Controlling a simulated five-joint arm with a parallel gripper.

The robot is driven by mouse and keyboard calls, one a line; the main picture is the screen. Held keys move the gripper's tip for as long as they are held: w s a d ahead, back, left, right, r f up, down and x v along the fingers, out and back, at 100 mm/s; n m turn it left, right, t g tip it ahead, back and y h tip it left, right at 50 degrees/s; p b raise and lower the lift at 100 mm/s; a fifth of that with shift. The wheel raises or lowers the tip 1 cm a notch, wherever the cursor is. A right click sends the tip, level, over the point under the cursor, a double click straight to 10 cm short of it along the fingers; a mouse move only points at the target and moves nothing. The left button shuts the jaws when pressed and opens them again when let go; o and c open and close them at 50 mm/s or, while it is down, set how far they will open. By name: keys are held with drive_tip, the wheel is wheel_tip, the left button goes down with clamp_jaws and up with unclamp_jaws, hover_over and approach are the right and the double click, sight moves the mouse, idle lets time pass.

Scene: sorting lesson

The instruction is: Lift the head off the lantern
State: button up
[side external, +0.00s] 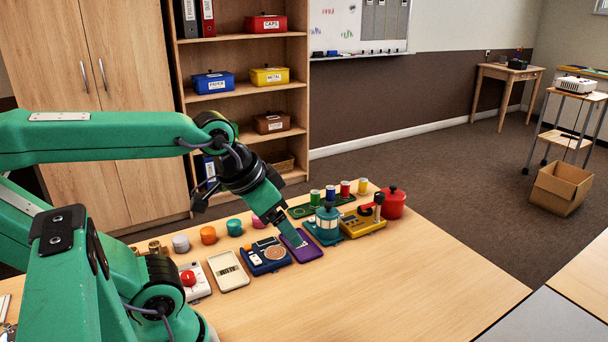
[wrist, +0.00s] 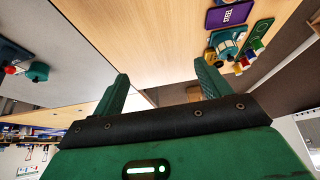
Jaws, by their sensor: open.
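The lantern (side external: 327,224) is teal with a pale band around its middle and stands upright on a teal base in the row on the table. Its teal head (side external: 327,211) sits on top of the pale band. The lantern also shows near the upper right of the wrist view (wrist: 222,43), beyond my fingers. My gripper (side external: 288,225) is to the left of the lantern in the side view and apart from it. In the wrist view my two green fingers (wrist: 164,84) are spread wide with nothing between them.
A purple plate (side external: 305,252) lies left of the lantern. A yellow device (side external: 362,224) and a red pot (side external: 392,203) stand to its right. A green tray (side external: 301,211) with several coloured spools is behind it. The table front (side external: 400,285) is clear.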

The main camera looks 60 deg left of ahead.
drive_tip(key=shift+o, duration=0.6)
drive_tip(key=shift+w+r, duration=0.1)
drive_tip(key=g, duration=0.5)
hover_over(328, 204)
drive_tip(key=f, duration=1.1)
drive_tip(key=shift+d, duration=0.25)
drive_tip(key=shift+w+a+f+g, duration=0.1)
drive_tip(key=shift+a+f+g, duration=0.2)
drive_tip(key=shift+f, duration=1.35)
